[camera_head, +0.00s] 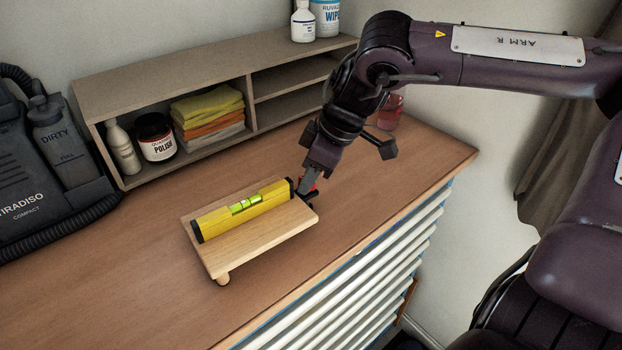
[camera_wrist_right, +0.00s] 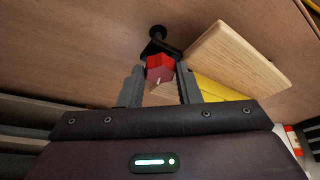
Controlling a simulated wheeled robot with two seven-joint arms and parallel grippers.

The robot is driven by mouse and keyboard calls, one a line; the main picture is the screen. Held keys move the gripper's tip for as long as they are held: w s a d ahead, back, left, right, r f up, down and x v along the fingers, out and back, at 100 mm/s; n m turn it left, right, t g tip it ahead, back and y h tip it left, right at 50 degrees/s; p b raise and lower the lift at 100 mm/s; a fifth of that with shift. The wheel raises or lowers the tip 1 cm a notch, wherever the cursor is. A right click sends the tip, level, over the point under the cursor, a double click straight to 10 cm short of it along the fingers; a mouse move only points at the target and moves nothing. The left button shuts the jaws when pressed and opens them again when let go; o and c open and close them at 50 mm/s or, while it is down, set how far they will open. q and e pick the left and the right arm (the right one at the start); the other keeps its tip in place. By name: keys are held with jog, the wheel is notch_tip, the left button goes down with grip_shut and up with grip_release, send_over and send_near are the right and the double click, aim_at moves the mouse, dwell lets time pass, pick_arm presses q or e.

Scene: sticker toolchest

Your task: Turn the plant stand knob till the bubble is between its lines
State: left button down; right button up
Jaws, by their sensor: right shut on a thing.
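The plant stand (camera_head: 262,236) is a small wooden board on short feet, on the wooden top. A yellow spirit level (camera_head: 225,217) lies along it, with a green vial (camera_head: 246,204). The bubble is too small to place against its lines. The red knob (camera_wrist_right: 159,69) sits on a black foot bracket at the stand's right corner. In the head view the knob (camera_head: 311,184) is mostly hidden by my gripper. My right gripper (camera_wrist_right: 160,82) is shut on the knob, fingers on either side; it also shows in the head view (camera_head: 309,188). My left gripper is not in view.
A grey shelf unit (camera_head: 165,84) behind holds a white bottle, a polish jar (camera_head: 156,138) and folded cloths (camera_head: 209,112). A dark vacuum (camera_head: 40,165) stands at left. A reddish jar (camera_head: 390,112) is behind my right arm. The top in front of the stand is clear.

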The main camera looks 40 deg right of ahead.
jog(key=m+b, duration=0.1)
jog(key=m, duration=0.1)
jog(key=m+h+b, duration=0.1)
jog(key=m, duration=0.1)
jog(key=shift+a+f+m+t+h, duration=0.15)
jog(key=shift+m+t+h, duration=0.15)
jog(key=shift+t, duration=0.1)
jog(key=shift+s+a+m+h+b, duration=0.1)
jog(key=shift+m+h+b, duration=0.5)
jog(key=shift+m+b, duration=1.05)
jog(key=shift+m, duration=0.25)
jog(key=o, duration=1)
